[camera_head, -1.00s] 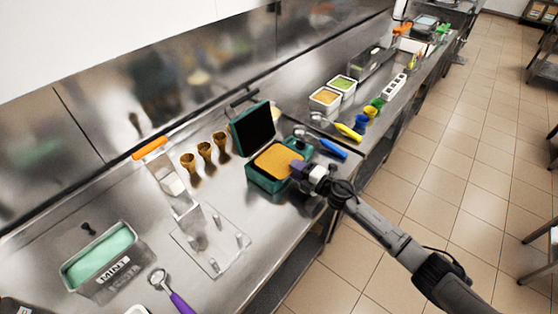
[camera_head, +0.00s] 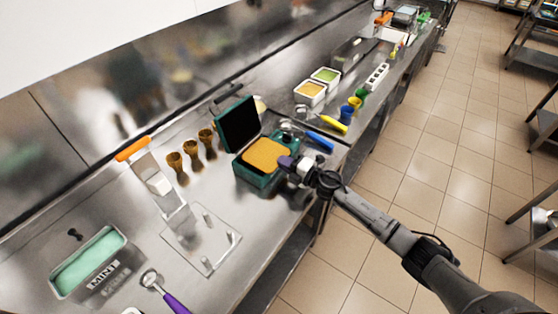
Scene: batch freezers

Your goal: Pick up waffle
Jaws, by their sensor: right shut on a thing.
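A golden waffle (camera_head: 265,154) lies in the open green waffle maker (camera_head: 255,178), whose dark-lined lid (camera_head: 238,123) stands raised at the back. My right gripper (camera_head: 287,163) reaches in from the right, with its purple fingertips at the waffle's right edge. It is shut on the waffle, though the fingertips are small and the grip is partly hidden. The waffle still appears to lie level with the maker's rim; I cannot tell whether it is lifted. My left gripper is not in view.
Several waffle cones (camera_head: 191,153) stand in a row left of the maker. A blue-handled scoop (camera_head: 320,141) lies close behind the gripper. A mint tub (camera_head: 92,268), a clear stand (camera_head: 202,240) and a purple-handled scoop (camera_head: 172,302) are at the front left. White tubs (camera_head: 310,93) stand farther back.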

